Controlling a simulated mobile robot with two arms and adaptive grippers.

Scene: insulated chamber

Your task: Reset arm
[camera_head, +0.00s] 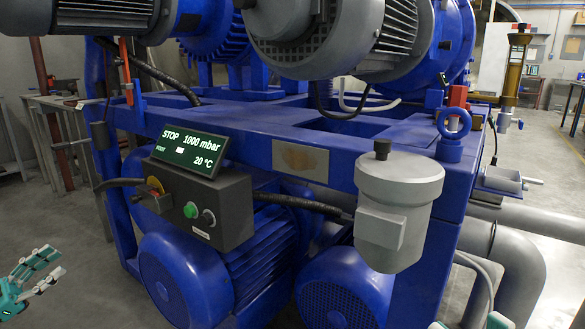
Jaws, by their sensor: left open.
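My left gripper (51,263) shows at the lower left edge, teal with pale finger pads. Its fingers are spread and empty, pointing right and up, clear of the blue machine (225,120). Small teal and pale pieces at the bottom edge, right of the middle, appear to be parts of my right arm or gripper (497,321). Most of them is cut off by the frame, so the jaws cannot be judged.
The blue pump machine fills the middle. Its control box (205,205) carries a screen (187,150) reading STOP, 1000 mbar, 20 °C. A grey canister (398,205) hangs at the front right. Grey pipes (520,265) run at right. Bare floor lies at lower left.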

